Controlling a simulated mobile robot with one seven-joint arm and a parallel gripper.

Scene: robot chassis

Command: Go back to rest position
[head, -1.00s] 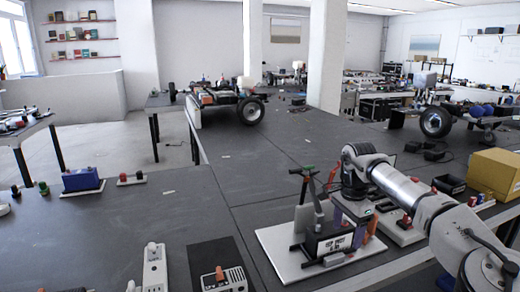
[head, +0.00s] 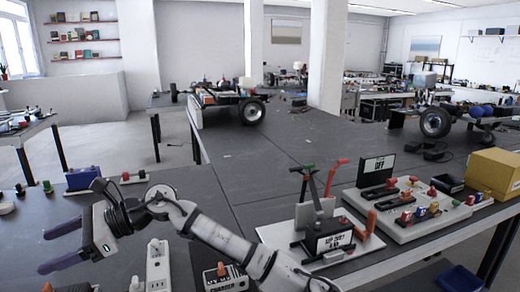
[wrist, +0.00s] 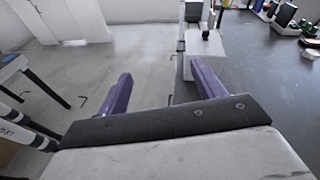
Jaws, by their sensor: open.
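My gripper (head: 52,250) is at the left of the head view, reaching left over the dark table, with its two purple fingers spread apart. In the wrist view both purple fingers (wrist: 160,95) show wide apart with nothing between them. Beyond them lie grey floor and a light-coloured block. My arm comes in from the bottom of the head view and crosses in front of the near table.
A white board with levers (head: 285,235) and a switch panel (head: 405,222) stand right of my arm. A blue box (head: 82,178) sits behind my gripper. A yellow box (head: 495,172) is far right.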

